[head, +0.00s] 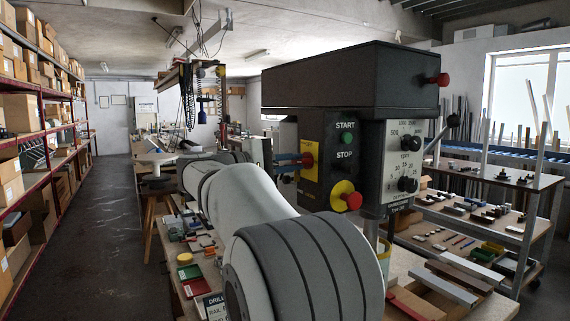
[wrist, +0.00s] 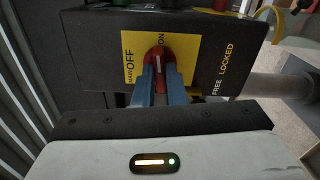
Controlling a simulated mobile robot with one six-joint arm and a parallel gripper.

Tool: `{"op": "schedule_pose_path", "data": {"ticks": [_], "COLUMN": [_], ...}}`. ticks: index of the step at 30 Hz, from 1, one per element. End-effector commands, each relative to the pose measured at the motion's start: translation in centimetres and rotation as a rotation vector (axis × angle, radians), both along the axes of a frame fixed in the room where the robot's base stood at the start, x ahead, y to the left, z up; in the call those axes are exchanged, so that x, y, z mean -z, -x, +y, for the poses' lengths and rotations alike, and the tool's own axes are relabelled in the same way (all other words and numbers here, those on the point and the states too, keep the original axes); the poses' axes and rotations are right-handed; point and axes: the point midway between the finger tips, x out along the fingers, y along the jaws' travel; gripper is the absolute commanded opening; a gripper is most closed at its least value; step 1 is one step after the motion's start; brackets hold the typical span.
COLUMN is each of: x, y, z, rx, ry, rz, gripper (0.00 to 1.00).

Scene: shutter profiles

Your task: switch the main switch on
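The main switch is a red rotary knob (wrist: 158,55) on a yellow plate (wrist: 192,60) with OFF and ON lettering. In the wrist view OFF is left of the knob and ON is above it. The white line on the knob runs up and down in the picture, towards ON. My gripper (wrist: 159,72) has its blue fingers on both sides of the knob's grip and appears shut on it. In the head view my gripper (head: 307,160) reaches the yellow plate (head: 312,157) on the side of the dark drill head (head: 350,85); the fingers partly hide the knob.
The drill's front has a green START button (head: 348,138), a red stop button (head: 353,201) on yellow, and dials (head: 408,185). A lever (head: 440,135) sticks out at right. A bench with small parts (head: 200,250) lies below my arm. Shelves (head: 40,130) stand at left.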

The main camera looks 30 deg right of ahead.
Motion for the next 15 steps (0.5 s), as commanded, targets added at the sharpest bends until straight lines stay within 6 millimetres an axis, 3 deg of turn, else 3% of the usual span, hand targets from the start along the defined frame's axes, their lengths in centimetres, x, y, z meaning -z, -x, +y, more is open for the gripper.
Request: {"op": "schedule_pose_path", "data": {"ticks": [3,15], "x": [0.01,0.48], "y": [0.00,-0.04], "z": [0.03,0.08], "rx": [0.000,-0.001], "ry": [0.000,0.004], "rz": [0.000,-0.067], "gripper": [0.00,0.00]}}
